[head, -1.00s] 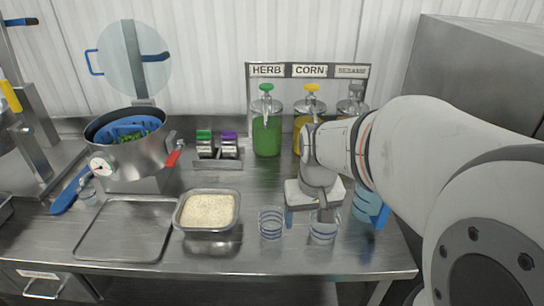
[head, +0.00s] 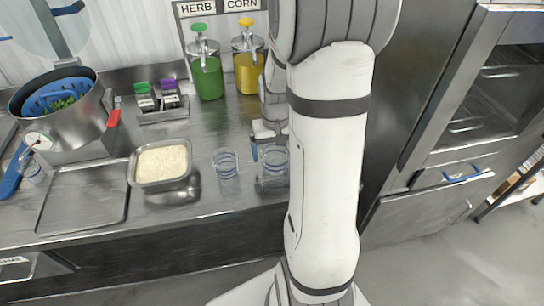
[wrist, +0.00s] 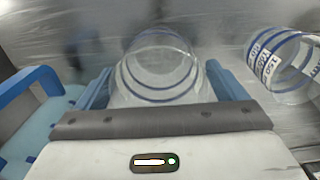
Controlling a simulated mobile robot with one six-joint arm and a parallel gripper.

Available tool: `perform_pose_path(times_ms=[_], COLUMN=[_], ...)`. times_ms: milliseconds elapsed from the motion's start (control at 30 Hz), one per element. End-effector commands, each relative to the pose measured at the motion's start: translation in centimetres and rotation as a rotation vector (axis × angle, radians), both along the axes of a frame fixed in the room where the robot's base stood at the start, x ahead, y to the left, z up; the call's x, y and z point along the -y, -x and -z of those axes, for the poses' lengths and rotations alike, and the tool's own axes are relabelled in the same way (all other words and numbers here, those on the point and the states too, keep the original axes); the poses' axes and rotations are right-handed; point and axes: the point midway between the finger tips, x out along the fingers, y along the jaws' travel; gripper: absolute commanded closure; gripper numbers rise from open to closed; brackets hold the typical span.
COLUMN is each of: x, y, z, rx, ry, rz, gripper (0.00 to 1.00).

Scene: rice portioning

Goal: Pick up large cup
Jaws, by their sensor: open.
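Two clear cups with blue rings stand on the steel counter: a left cup (head: 225,163) and a right cup (head: 274,160). My gripper (wrist: 158,78) is open in the wrist view, with blue fingers on either side of the right cup (wrist: 160,72); a gap shows on at least the right side. The left cup (wrist: 285,65), with printed marks, is outside the fingers at the right of the wrist view. In the head view my arm hides most of the gripper.
A blue jug (wrist: 35,105) stands close beside the left finger in the wrist view. A steel pan of rice (head: 160,165), an empty tray (head: 83,197), a pot (head: 75,120) and dispensers (head: 208,78) are on the counter (head: 215,200). A steel cabinet (head: 425,110) stands right.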

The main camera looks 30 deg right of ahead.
Motion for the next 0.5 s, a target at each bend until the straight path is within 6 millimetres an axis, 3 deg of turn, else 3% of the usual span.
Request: perform_pose_path(times_ms=[300, 500], x=[-0.01, 0.01], y=[0.03, 0.03], z=[0.75, 0.73], rx=[0.001, 0.001], ry=[0.000, 0.000], rz=[0.001, 0.001], gripper=[0.09, 0.24])
